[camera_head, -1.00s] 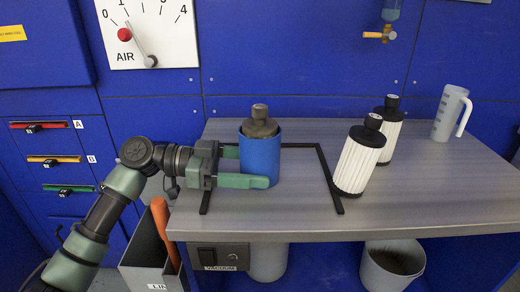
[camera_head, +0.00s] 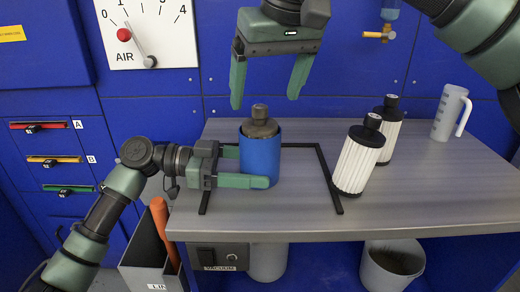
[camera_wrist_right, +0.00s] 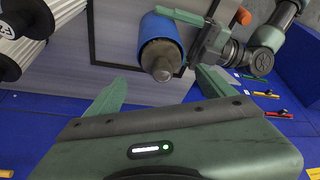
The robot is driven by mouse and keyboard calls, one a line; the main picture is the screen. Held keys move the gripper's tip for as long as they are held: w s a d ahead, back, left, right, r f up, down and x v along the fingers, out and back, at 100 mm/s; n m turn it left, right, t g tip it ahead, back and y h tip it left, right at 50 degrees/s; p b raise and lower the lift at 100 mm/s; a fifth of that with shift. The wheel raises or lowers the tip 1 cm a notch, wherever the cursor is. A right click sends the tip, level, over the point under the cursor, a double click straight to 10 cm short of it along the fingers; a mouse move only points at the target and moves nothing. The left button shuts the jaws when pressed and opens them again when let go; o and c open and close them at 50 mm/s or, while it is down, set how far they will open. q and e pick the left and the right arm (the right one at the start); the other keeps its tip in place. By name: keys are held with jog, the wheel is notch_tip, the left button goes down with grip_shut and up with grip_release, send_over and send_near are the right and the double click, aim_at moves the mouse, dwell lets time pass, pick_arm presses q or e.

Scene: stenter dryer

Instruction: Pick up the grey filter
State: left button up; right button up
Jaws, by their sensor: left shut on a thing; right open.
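The grey filter (camera_head: 260,122) stands upright in a blue cylindrical holder (camera_head: 261,160) on the bench; only its grey top and knob show. My left gripper (camera_head: 258,168) is shut around the blue holder from the left. My right gripper (camera_head: 267,92) is open and empty above the grey filter, pointing down, with a gap between its fingertips and the knob. In the right wrist view, the grey filter (camera_wrist_right: 161,60) sits beyond and between the open fingers (camera_wrist_right: 157,87), and the blue holder (camera_wrist_right: 160,28) is behind it.
Two white pleated filters with black caps (camera_head: 358,160) (camera_head: 390,125) stand to the right on the bench (camera_head: 420,190). A measuring jug (camera_head: 449,115) is at the far right. A black frame (camera_head: 328,178) lies around the holder. A bin with an orange handle (camera_head: 162,225) is below left.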

aim_at(261, 107)
jog(key=shift+x, duration=2.65)
jog(key=shift+a+r, duration=0.1)
jog(key=shift+a, duration=0.1)
grip_shut()
